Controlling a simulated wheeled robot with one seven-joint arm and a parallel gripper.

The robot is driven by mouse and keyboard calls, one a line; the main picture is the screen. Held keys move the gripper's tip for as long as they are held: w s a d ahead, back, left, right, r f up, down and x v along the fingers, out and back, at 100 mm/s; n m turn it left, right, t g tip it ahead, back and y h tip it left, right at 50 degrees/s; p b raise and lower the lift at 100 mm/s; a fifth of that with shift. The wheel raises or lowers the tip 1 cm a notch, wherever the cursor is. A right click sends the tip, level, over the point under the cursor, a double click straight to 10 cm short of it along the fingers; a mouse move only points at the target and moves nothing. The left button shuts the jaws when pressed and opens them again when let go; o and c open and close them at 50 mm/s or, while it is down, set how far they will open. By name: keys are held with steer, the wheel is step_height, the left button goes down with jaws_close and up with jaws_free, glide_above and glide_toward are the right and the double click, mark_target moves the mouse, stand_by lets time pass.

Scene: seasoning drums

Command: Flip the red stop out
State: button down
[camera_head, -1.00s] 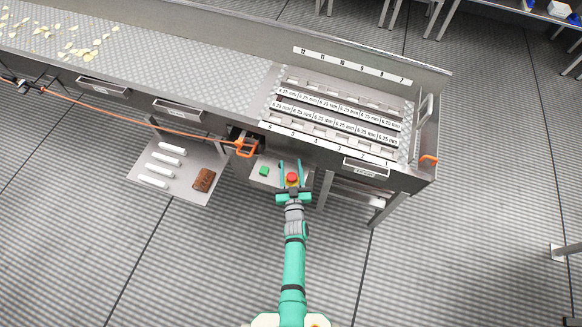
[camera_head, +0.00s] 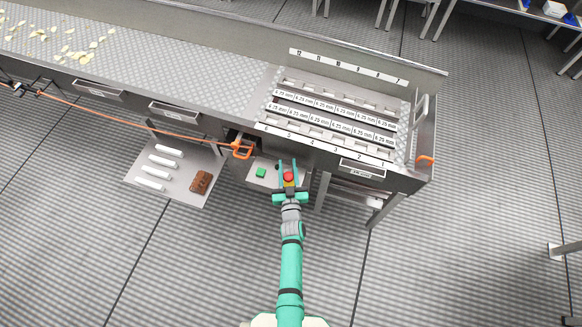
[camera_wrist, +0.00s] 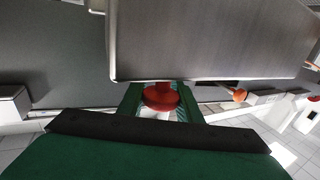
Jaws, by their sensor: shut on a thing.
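The red stop (camera_head: 288,176) is a round red button at the right end of a small grey control panel (camera_head: 262,185) under the machine's front edge. A green button (camera_head: 261,172) sits to its left on the same panel. My gripper (camera_head: 288,170) has its two teal fingers on either side of the red stop and is shut on it. In the wrist view the red stop (camera_wrist: 161,97) lies between the green fingers (camera_wrist: 161,100), below a grey metal plate (camera_wrist: 210,40). The yellowish base under the button is mostly hidden.
A grey shelf (camera_head: 150,203) with white rolls and a brown object (camera_head: 201,182) is further left. The machine's table edge is just above my gripper; its legs stand to the right. The floor in front is clear.

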steer(key=shift+r, duration=0.25)
steer(key=c, duration=1.3)
jaws_free()
steer(key=shift+c, duration=0.2)
steer(key=shift+s+f, duration=0.1)
steer(key=shift+s, duration=0.05)
steer(key=s+d, duration=0.1)
steer(key=s, duration=0.9)
steer(key=shift+s+d, duration=0.25)
steer(key=shift+d, duration=0.1)
steer(key=s+d+r+h, duration=0.1)
steer(key=s+r, duration=0.2)
steer(key=s, duration=0.4)
steer(key=s+d+r+m+g, duration=0.1)
steer(key=s+r, duration=0.2)
steer(key=s, duration=0.3)
steer(key=s+d+r+h, duration=0.1)
steer(key=s+r, duration=0.2)
steer(key=s, duration=0.4)
steer(key=s+r+g, duration=0.1)
steer(key=s+r, duration=0.9)
steer(key=r, duration=0.4)
steer(key=shift+s+d+r+m+h, duration=0.25)
steer(key=shift+s+d+m+h, duration=0.1)
steer(key=shift+s+m+h, duration=0.05)
